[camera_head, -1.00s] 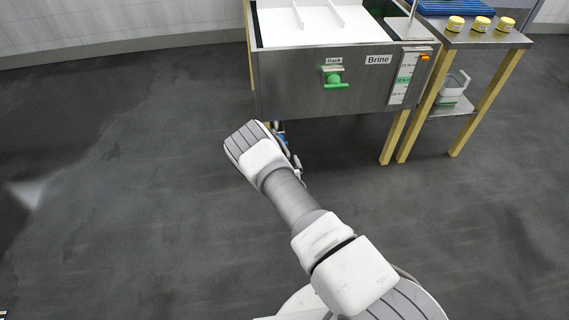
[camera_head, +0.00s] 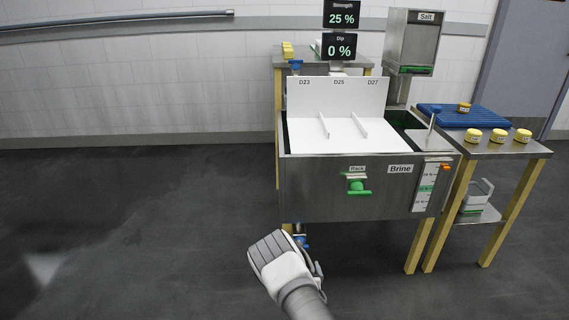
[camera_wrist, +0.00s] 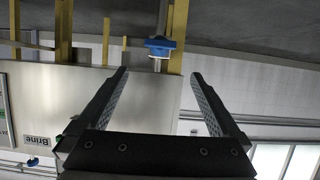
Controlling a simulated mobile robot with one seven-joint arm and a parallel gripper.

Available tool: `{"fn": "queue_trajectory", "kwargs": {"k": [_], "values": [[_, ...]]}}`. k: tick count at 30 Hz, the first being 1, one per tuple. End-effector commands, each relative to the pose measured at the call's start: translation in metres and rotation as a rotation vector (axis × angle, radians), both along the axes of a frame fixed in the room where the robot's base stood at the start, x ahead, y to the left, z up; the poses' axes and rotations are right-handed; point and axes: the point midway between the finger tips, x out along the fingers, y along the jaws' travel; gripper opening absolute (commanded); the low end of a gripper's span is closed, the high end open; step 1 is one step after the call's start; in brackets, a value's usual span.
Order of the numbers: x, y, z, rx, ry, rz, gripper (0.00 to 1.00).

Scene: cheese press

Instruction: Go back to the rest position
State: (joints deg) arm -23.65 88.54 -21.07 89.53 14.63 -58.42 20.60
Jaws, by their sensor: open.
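My gripper (camera_wrist: 160,85) is open in the wrist view, with nothing between its two dark fingers. Beyond the fingers, the wrist view shows the steel front of the brine tank, upside down, and a blue valve (camera_wrist: 160,44). In the head view my arm reaches up from the bottom edge. Its grey and white wrist end is in front of and below the left part of the brine tank (camera_head: 320,200); the fingers are hidden there. The blue valve (camera_head: 302,242) shows just beside my wrist.
The tank has a green rack handle (camera_head: 357,188). The floor at the left is clear.

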Motion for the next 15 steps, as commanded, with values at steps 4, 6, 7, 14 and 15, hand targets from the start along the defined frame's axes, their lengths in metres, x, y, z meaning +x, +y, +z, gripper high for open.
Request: {"fn": "queue_trajectory", "kwargs": {"k": [4,6,7,14,15], "values": [[0.012,-0.002,0.026,0.014,0.014,-0.031,1.00],[0.019,-0.004,0.047,0.025,0.033,-0.056,1.00],[0.022,-0.005,0.057,0.030,0.044,-0.067,1.00],[0.031,-0.013,0.137,0.079,0.131,-0.138,1.00],[0.030,-0.014,0.150,0.088,0.147,-0.146,1.00]]}}
